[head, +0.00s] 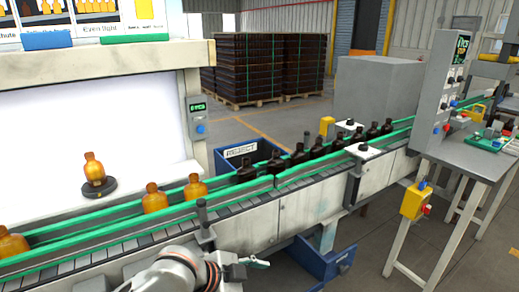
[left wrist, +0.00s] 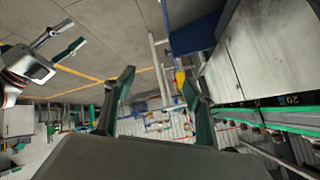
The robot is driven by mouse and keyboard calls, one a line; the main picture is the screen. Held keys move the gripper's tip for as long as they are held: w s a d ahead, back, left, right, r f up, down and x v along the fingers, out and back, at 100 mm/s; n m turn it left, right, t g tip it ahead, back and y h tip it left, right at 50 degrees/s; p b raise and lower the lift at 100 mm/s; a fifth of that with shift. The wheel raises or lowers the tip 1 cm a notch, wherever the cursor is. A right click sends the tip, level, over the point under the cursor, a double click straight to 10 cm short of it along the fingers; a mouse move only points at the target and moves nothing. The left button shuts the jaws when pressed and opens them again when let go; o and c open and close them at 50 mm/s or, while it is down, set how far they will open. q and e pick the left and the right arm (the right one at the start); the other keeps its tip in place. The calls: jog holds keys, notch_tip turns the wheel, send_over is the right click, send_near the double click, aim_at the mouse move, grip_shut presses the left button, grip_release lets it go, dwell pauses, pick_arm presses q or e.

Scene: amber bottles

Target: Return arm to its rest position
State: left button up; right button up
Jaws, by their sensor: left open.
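My left gripper (head: 252,263) shows at the bottom centre of the head view, in front of the conveyor's near side and holding nothing visible. In the left wrist view its two dark green fingers (left wrist: 158,98) are spread apart with nothing between them. My right gripper (left wrist: 75,33) shows at the upper left of the left wrist view, its fingers apart and empty. An amber bottle (head: 94,168) stands upright on a round dark stand (head: 99,189) before the lit white panel. More amber bottles (head: 155,198) stand on the conveyor (head: 120,240).
Several dark bottles (head: 298,155) stand in line farther along the conveyor between green rails. A blue REJECT bin (head: 232,158) is behind it; another blue bin (head: 325,262) is below. A control table (head: 470,157) stands at the right. Open floor (head: 375,272) lies at the lower right.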

pick_arm(q)
jog(key=a+f+n+t, duration=0.1)
jog(key=a+f+n, duration=0.1)
jog(key=f+n, duration=0.1)
jog(key=s+a+f+n+t+y, duration=0.1)
jog(key=a+f+n+t, duration=0.1)
jog(key=f, duration=0.3)
jog(key=s+a+f+n+t, duration=0.1)
jog(key=a+f+n, duration=0.3)
jog(key=f, duration=0.1)
jog(key=shift+s+a+y, duration=0.2)
jog(key=shift+a+y, duration=0.05)
jog(key=shift+y, duration=0.05)
jog(key=s+a+f+n+t+y, duration=0.1)
jog(key=s+a+f+n+y, duration=0.3)
jog(key=s+a+f, duration=0.8)
jog(key=s+a, duration=0.2)
jog(key=shift+a+y, duration=0.35)
jog(key=shift+y, duration=0.05)
